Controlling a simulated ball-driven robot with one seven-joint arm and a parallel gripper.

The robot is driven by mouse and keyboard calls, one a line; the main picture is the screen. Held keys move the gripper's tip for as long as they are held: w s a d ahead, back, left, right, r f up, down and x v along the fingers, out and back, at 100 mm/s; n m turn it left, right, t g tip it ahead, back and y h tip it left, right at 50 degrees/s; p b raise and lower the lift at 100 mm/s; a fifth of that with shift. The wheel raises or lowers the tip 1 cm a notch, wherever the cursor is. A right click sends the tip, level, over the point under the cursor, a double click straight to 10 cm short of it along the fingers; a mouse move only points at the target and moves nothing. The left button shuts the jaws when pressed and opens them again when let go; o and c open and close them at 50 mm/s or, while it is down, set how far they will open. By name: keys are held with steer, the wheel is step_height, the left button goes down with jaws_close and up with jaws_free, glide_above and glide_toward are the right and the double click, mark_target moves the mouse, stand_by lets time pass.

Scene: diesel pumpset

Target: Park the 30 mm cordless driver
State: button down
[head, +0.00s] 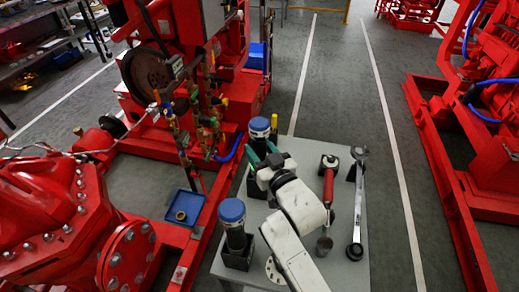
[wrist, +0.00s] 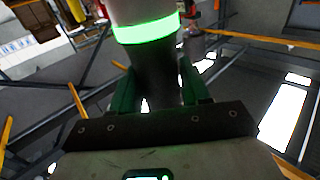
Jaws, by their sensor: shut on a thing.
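My gripper (head: 264,152) has its green fingers closed around the dark body of a cordless driver with a blue cap (head: 259,127). This driver stands upright near the far left edge of the grey cart top. In the wrist view, the fingers (wrist: 158,95) close on its black grip (wrist: 153,72), with a glowing green band (wrist: 147,28) beyond. A black holder (head: 255,188) shows below the gripper; the driver's lower end is hidden, so I cannot tell whether it is seated. A second blue-capped driver (head: 232,211) stands upright in the near black holder (head: 238,257). I cannot read either size.
A red-handled tool (head: 328,187) and a long wrench (head: 357,205) lie on the right of the cart top (head: 339,270). Open floor lies right of the cart.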

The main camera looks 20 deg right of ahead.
steer(key=shift+f+b, duration=0.95)
stand_by(0.8)
steer(key=c, duration=0.9)
jaws_free()
steer(key=o, duration=0.4)
steer(key=shift+o, duration=0.2)
steer(key=shift+s+f, duration=0.1)
steer(key=shift+f, duration=0.05)
steer(key=s+d, duration=0.1)
steer(key=s, duration=0.9)
steer(key=shift+s, duration=0.35)
